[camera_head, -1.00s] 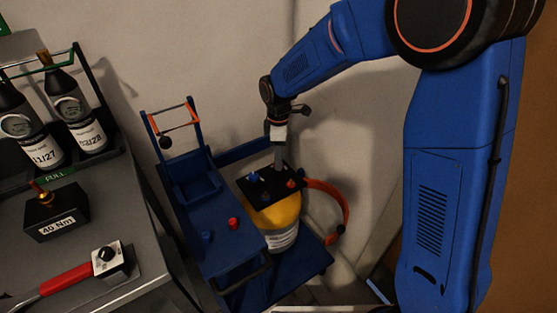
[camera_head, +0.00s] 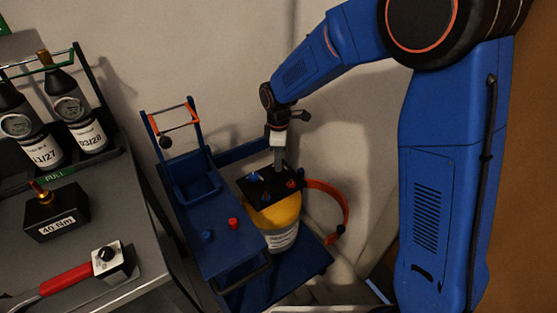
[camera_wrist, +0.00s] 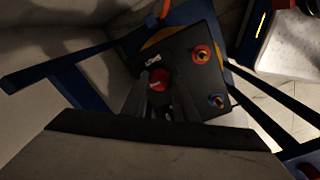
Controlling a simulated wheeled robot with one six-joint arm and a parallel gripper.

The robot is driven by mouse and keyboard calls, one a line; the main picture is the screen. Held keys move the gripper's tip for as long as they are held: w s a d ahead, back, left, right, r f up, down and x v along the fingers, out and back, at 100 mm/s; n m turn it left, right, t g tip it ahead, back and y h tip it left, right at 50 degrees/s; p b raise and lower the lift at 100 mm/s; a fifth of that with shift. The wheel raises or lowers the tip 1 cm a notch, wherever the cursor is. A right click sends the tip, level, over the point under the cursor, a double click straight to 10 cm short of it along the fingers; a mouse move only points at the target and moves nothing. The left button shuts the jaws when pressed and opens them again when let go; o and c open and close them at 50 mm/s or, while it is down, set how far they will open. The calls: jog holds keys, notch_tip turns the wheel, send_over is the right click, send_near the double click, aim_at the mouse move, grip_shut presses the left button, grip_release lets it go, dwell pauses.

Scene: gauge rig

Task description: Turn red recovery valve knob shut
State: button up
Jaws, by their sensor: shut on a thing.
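The red valve knob (camera_wrist: 159,78) has a pale mark on its face and sits on a black block (camera_wrist: 178,72) with a small white label. In the head view the black block (camera_head: 268,187) rests on top of a yellow cylinder (camera_head: 276,215). My gripper (camera_head: 277,168) points down at the block's back edge and is shut on the knob, which it hides in that view. In the wrist view my gripper's dark fingers (camera_wrist: 168,100) reach up to the knob, partly lost in shadow.
An orange hose (camera_head: 335,200) loops right of the cylinder. A grey bench (camera_head: 95,240) with bottles and a torque tool is at left. A wall stands close behind.

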jog(key=m, duration=0.3)
jog(key=shift+m, duration=0.4)
jog(key=m, duration=0.4)
jog(key=shift+m, duration=0.3)
jog(key=m, duration=0.4)
jog(key=shift+m, duration=2)
jog(key=o, duration=1.1)
jog(key=shift+c, duration=0.2)
